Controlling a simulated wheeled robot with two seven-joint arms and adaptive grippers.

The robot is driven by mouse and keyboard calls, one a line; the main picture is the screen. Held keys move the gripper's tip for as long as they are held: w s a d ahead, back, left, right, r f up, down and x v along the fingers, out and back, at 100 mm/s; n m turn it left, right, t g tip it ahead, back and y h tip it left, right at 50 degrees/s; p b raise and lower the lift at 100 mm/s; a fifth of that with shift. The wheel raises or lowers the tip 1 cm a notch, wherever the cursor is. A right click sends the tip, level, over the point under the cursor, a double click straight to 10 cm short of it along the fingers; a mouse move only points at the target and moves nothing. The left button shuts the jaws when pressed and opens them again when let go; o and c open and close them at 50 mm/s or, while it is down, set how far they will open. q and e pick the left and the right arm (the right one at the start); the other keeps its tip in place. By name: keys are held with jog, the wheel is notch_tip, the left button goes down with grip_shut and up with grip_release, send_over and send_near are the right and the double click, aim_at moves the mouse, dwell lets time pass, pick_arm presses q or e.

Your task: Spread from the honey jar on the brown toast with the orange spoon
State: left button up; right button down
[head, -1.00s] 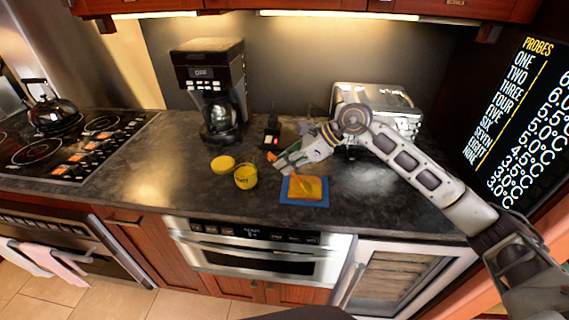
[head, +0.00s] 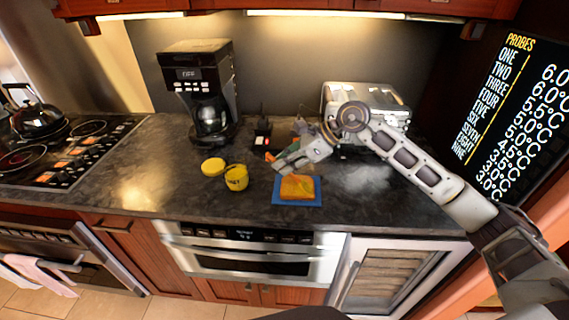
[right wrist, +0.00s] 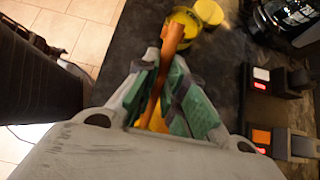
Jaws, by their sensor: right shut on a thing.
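The brown toast (head: 298,188) lies on a blue board (head: 311,201) on the counter. The open yellow honey jar (head: 236,178) stands to its left; its top also shows in the right wrist view (right wrist: 186,19). My right gripper (head: 282,163) is above the counter, just behind and left of the toast. In the right wrist view its green fingers are shut on the orange spoon (right wrist: 172,45), whose far end overlaps the jar in the picture. Part of the toast (right wrist: 156,118) shows between the fingers. My left gripper is out of view.
A yellow lid (head: 213,165) lies beside the jar. A coffee maker (head: 195,85) and a silver toaster (head: 335,95) stand at the back. Small dark items (head: 262,130) stand behind the gripper. The counter left of the lid is clear.

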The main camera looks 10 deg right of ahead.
aim_at(272, 162)
jog(key=shift+w+a, duration=0.1)
jog(key=shift+a, duration=0.15)
jog(key=shift+w+a, duration=0.2)
jog(key=shift+a, duration=0.4)
jog(key=shift+a+r, duration=0.1)
jog(key=shift+w+a, duration=0.15)
jog(key=shift+a, duration=0.2)
jog(key=shift+w+a, duration=0.1)
jog(key=shift+a, duration=0.3)
jog(key=shift+w+a, duration=0.15)
jog(key=shift+a, duration=0.35)
jog(key=shift+w+a, duration=0.15)
jog(key=shift+a, duration=0.35)
